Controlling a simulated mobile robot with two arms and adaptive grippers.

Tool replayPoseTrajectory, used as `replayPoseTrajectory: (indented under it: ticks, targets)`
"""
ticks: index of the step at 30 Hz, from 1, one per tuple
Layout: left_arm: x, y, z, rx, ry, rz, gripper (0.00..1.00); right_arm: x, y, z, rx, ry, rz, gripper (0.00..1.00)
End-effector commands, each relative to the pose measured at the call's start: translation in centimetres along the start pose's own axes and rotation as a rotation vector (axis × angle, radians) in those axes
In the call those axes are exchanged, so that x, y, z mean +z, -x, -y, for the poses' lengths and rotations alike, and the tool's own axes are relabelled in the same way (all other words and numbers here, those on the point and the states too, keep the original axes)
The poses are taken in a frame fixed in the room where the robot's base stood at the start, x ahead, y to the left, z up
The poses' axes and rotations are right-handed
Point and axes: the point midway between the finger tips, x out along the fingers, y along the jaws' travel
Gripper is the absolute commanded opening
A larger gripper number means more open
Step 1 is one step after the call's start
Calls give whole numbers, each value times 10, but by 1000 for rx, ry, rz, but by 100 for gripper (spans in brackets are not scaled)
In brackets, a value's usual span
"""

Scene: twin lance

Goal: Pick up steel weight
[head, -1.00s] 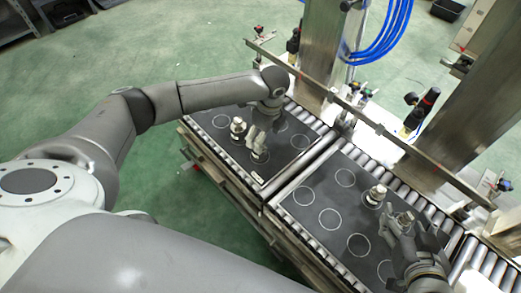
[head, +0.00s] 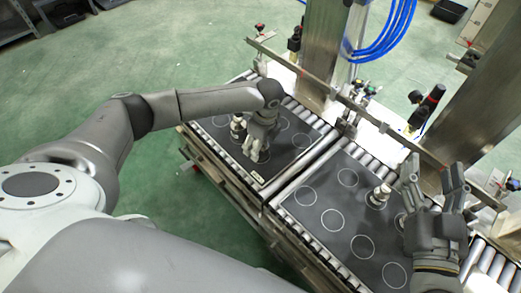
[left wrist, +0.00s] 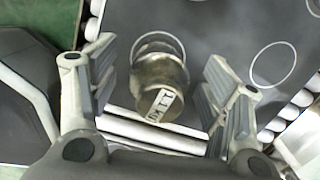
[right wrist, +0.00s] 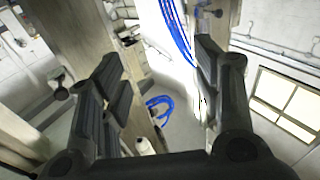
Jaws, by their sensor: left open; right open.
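A steel weight (head: 238,124) with a knob top stands on the left dark mat (head: 300,167), beside my left gripper (head: 256,148). In the left wrist view a metallic steel weight (left wrist: 160,82) with a white label sits between the spread fingers of my left gripper (left wrist: 160,100), with no finger touching it. Another steel weight (head: 378,196) stands upright on the right dark mat (head: 310,240). My right gripper (head: 433,195) is open and empty, its fingers raised above the right mat's far side. In the right wrist view my right gripper (right wrist: 163,85) has nothing between its fingers.
Rollers (head: 440,205) run along the mats. A metal rail (head: 375,125) and steel posts (head: 325,55) stand behind them. Blue hoses (head: 385,35) hang above. White circles mark both mats, and much of the right mat is clear.

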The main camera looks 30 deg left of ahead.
Motion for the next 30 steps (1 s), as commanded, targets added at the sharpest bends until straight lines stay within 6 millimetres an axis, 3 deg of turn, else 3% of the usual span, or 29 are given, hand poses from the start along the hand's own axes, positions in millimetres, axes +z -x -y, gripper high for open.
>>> replayPoseTrajectory:
  ticks: [9,18,30]
  targets:
    - [0,-18,0,0,-1,0,71,-34,1,4,-10,-5,-189,59]
    - [0,-19,0,0,-1,0,70,-37,1,5,-10,-6,-202,59]
    - [0,-18,0,0,-1,0,18,-36,1,4,-10,-5,-201,59]
